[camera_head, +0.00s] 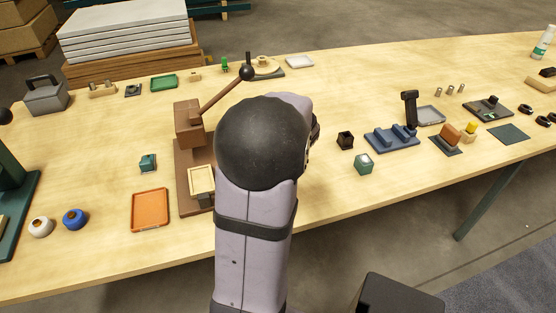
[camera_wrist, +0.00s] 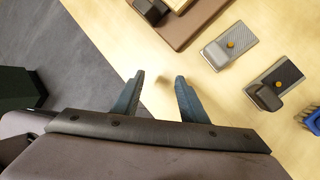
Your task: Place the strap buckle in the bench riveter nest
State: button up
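The brown bench riveter (camera_head: 188,130) with its long ball-ended lever (camera_head: 222,92) stands left of my arm in the head view. A pale, framed block (camera_head: 201,180), possibly its nest, sits at the front of its base. The wrist view shows a brown base (camera_wrist: 200,22) at the top edge that may be the riveter's. My gripper (camera_wrist: 159,82) is open and empty, its two dark fingers apart above bare tabletop. In the head view my arm hides the gripper. I cannot identify the strap buckle with certainty in either view.
Right of my arm are a dark cube (camera_head: 345,141), a green cube (camera_head: 363,165) and a blue fixture (camera_head: 391,140). An orange tray (camera_head: 150,210) lies left of the riveter. Two plates with yellow knobs, one grey (camera_wrist: 230,46) and one dark (camera_wrist: 275,84), show in the wrist view.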

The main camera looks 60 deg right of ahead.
jog(key=s+d+n+g+p, duration=0.1)
jog(key=d+r+n+g+p, duration=0.1)
jog(key=n+g+p, duration=0.1)
jog(key=shift+s+r+g+h, duration=0.15)
jog(key=shift+s+g+h, duration=0.15)
jog(key=shift+s, duration=0.05)
jog(key=d+n+g+p, duration=0.1)
jog(key=d+r+n+h+p, duration=0.1)
jog(key=d+n+g+p, duration=0.1)
jog(key=d+p, duration=0.1)
jog(key=shift+s+r+g+h, duration=0.1)
jog(key=shift+r+g+h, duration=0.2)
jog(key=shift+h, duration=0.1)
jog(key=w+d+n+h+p, duration=0.1)
jog(key=d, duration=0.1)
jog(key=d+n+g+h+p, duration=0.1)
jog(key=d+n+p, duration=0.1)
jog(key=d, duration=0.1)
jog(key=w+d+n+g+h+p, duration=0.1)
jog(key=d+h+p, duration=0.1)
jog(key=shift+w+d+r+n, duration=0.15)
jog(key=shift+w+n, duration=0.15)
jog(key=shift+p+x, duration=0.65)
jog(key=shift+x, duration=1.45)
grip_shut()
